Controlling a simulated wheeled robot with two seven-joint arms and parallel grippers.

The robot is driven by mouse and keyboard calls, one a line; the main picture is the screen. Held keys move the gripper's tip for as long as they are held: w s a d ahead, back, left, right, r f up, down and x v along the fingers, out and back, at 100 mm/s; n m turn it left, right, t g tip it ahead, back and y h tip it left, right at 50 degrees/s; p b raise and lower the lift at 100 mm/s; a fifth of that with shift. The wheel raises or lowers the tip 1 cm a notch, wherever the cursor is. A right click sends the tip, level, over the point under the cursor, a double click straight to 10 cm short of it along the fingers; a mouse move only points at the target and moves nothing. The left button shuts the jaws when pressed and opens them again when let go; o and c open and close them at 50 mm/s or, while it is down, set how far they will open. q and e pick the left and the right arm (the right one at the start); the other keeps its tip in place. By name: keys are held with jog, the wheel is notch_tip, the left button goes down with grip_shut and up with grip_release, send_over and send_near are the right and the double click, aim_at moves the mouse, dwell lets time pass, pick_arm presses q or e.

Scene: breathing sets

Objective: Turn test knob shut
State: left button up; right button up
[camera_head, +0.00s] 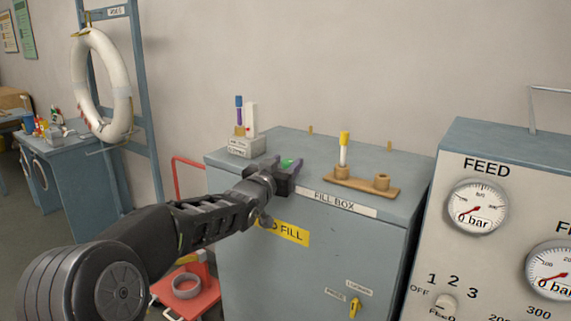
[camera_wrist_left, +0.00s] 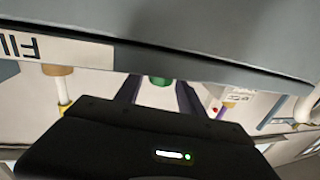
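My left gripper (camera_head: 287,175) reaches over the front edge of the fill box top. Its two fingers are spread, with a small green knob-like piece (camera_head: 287,162) between them. In the left wrist view the green piece (camera_wrist_left: 160,80) shows between the fingers (camera_wrist_left: 158,94), with gaps on both sides. I cannot read a label that names it as the test knob. A grey knob (camera_head: 446,302) sits on the feed panel at right. My right gripper is not in view.
The feed panel (camera_head: 510,140) stands at right. A red trolley (camera_head: 190,291) is at lower left.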

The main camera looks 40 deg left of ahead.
pick_arm(q)
grip_shut()
dwell(0.5)
